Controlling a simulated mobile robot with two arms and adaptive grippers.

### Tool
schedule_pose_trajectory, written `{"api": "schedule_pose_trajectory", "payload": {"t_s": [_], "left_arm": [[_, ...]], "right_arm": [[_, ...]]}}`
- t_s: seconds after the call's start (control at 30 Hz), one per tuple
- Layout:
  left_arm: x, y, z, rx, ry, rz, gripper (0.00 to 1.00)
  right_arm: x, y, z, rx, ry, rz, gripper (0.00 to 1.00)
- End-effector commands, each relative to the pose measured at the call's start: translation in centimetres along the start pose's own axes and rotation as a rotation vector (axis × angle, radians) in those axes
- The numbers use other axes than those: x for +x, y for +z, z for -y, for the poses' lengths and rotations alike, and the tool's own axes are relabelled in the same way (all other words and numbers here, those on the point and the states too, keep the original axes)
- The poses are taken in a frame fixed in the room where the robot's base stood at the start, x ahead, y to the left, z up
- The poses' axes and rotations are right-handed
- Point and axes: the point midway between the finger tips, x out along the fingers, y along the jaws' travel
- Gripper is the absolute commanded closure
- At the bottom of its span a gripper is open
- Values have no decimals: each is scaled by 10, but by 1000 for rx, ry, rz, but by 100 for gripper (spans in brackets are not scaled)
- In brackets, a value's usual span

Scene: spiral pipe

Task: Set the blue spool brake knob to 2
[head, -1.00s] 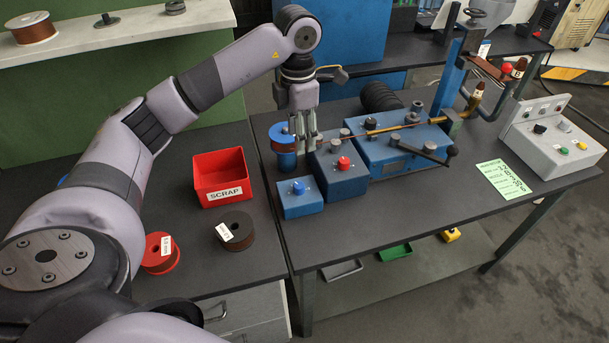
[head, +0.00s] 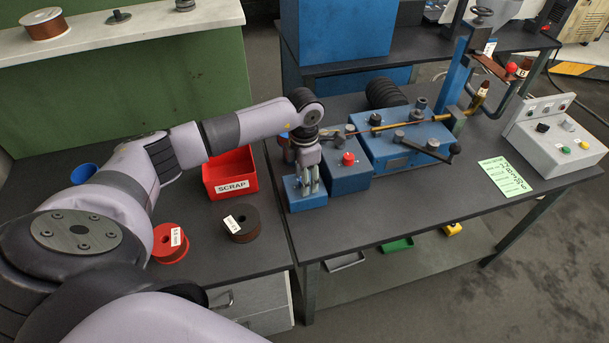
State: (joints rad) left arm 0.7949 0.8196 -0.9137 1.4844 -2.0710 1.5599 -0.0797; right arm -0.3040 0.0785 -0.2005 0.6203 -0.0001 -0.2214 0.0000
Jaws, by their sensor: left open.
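The blue spool brake box (head: 312,203) sits at the front left corner of the right-hand bench. Its blue knob, on the top face, is mostly hidden behind my gripper's fingers. My left gripper (head: 308,190) points down with its fingers low over this box, around or just in front of the knob; I cannot tell whether they touch it. The gripper is open. The scale and the knob's setting are too small to read. My right gripper is not in view.
A taller blue-grey box with a red knob (head: 348,158) stands close on the right. The blue winding machine (head: 400,150) is behind it. The red scrap bin (head: 230,182) is left of the gripper. A green card (head: 505,177) lies on the right bench, beside open bench top.

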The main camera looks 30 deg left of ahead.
Motion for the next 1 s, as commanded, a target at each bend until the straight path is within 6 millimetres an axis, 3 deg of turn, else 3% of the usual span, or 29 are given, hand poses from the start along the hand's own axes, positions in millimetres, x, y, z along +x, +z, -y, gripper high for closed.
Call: {"api": "schedule_pose_trajectory", "payload": {"t_s": [0.2, 0.87, 1.0], "left_arm": [[0, 0, 0, 1, 0, 0, 54], [0, 0, 0, 1, -1, 0, 98], [0, 0, 0, 2, -1, 0, 100]], "right_arm": [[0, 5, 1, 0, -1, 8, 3], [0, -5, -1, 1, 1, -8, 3], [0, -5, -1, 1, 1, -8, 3]]}}
